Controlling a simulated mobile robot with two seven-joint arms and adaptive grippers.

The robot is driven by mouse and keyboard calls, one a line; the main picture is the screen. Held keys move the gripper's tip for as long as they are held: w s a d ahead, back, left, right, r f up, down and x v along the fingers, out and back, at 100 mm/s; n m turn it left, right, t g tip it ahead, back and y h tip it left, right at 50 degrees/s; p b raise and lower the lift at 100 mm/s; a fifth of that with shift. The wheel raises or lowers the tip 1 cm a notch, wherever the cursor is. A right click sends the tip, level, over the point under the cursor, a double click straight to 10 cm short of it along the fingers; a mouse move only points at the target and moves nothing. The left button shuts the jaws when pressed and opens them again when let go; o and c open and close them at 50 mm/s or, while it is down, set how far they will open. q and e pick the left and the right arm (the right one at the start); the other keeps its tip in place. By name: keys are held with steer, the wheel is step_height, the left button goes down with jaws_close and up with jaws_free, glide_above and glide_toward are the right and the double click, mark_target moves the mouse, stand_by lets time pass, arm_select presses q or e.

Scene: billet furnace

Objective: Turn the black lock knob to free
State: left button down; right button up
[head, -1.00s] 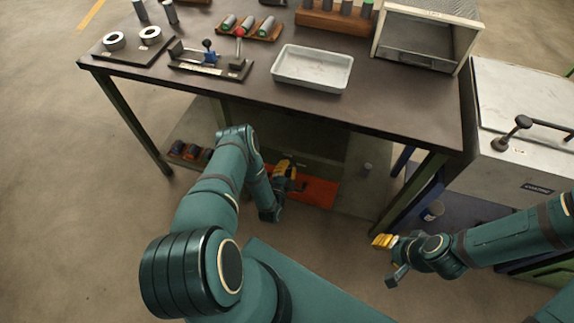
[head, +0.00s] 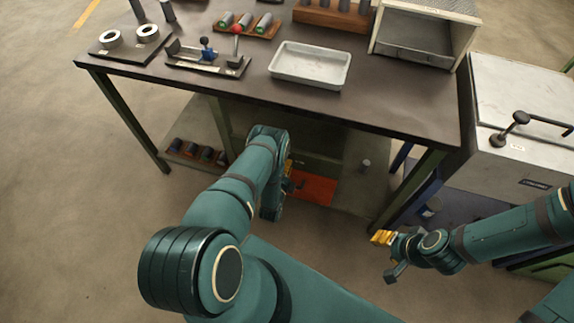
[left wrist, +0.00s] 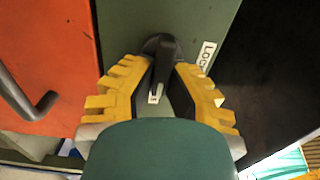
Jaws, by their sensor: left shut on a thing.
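The black lock knob (left wrist: 163,47) shows in the left wrist view on a green panel (left wrist: 198,22). Its bar points down the picture, and a small pale tag (left wrist: 153,98) is at its lower end. A white label (left wrist: 207,55), partly readable as "LOC", is to its right. My left gripper (left wrist: 158,68) is shut on the knob, one yellow finger on each side. In the head view my left gripper (head: 288,170) is low under the table, mostly hidden by my arm, and the knob is not discernible there. My right gripper (head: 383,238) hangs in front of the table; its jaw opening is unclear.
An orange panel (left wrist: 45,50) with a dark handle (left wrist: 30,105) adjoins the green panel on the left; a dark area lies right. The table (head: 400,110) is above my left arm, carrying a pale tray (head: 311,65) and fixtures. A metal cabinet (head: 520,90) stands right.

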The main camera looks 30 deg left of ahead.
arm_select(q)
steer(key=shift+a, duration=0.1)
stand_by(0.3)
steer(key=c, duration=1)
jaws_free()
steer(key=shift+s, duration=0.1)
steer(key=v, duration=0.7)
steer(key=shift+s, duration=0.15)
